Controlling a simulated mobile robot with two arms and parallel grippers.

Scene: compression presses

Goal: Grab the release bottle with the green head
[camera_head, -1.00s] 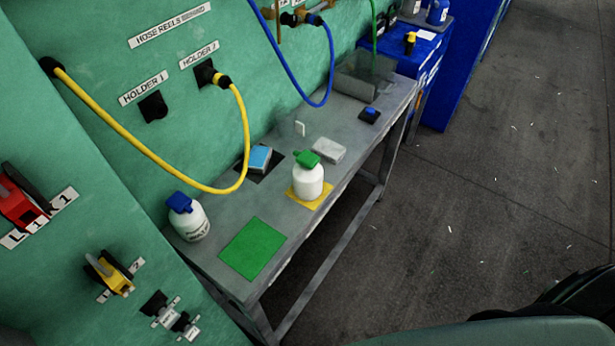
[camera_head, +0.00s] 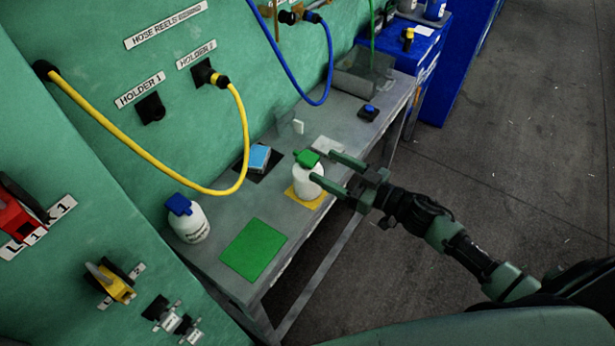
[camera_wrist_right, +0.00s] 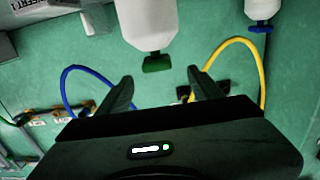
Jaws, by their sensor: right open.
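The release bottle with the green head (camera_head: 307,181) is white and stands upright on a yellow mat (camera_head: 297,198) on the grey bench. My right gripper (camera_head: 325,168) is open, its two fingers reaching in from the right. One finger is close beside the bottle's body and the other is near its green head; I cannot tell if they touch. In the right wrist view the bottle (camera_wrist_right: 147,22) appears upside down, its green head (camera_wrist_right: 157,63) ahead of and between the open fingers (camera_wrist_right: 158,88). My left gripper is not in view.
A white bottle with a blue head (camera_head: 188,222) stands left on the bench (camera_head: 215,262), near a bare green mat (camera_head: 253,249). A blue sponge-like block (camera_head: 259,157) and a pale block (camera_head: 326,147) lie behind. A yellow hose (camera_head: 150,152) hangs over the bench.

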